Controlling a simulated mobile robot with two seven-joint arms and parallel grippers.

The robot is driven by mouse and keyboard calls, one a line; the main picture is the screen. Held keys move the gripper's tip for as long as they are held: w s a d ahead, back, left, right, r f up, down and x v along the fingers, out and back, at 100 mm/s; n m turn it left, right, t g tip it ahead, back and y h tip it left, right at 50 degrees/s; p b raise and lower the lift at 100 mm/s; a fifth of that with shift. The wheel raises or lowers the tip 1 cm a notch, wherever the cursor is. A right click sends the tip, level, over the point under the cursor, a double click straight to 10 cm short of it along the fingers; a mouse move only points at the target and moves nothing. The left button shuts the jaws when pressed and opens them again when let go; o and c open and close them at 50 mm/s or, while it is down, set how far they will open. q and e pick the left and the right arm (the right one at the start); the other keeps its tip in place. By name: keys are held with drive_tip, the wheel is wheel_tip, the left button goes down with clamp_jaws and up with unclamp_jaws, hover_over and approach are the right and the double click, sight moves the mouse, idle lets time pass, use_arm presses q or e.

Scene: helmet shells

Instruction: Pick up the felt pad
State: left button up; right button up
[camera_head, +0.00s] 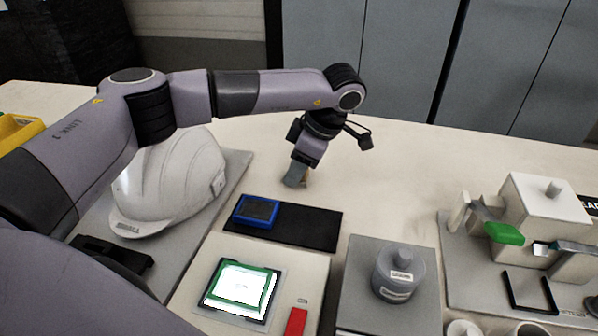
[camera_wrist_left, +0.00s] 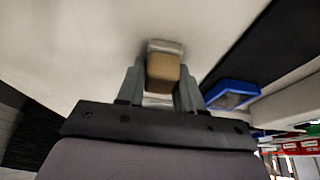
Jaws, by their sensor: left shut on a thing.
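The felt pad shows as a small tan block (camera_wrist_left: 162,72) with a whitish part at its far end, held between the two fingers of my left gripper (camera_wrist_left: 160,88) in the left wrist view. In the head view, my left gripper (camera_head: 297,178) points down over the pale table behind the black mat, shut on the pad. Only a sliver of tan shows there beside the fingers. I cannot tell whether the pad still touches the table. My right gripper is not in view.
A blue-framed block (camera_head: 256,212) lies on the black mat (camera_head: 312,230). A white helmet shell (camera_head: 172,185) stands on a grey board at left. A lit screen unit (camera_head: 240,289), a grey labelled jar (camera_head: 398,275) and a white machine (camera_head: 545,220) stand in front and right. The table behind is clear.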

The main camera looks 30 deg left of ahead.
use_arm(q)
wheel_tip(320, 180, up, 10)
drive_tip(key=shift+r+p, duration=0.1)
drive_tip(key=shift+p, duration=0.2)
drive_tip(key=o, duration=0.3)
drive_tip(key=shift+c, duration=1.1)
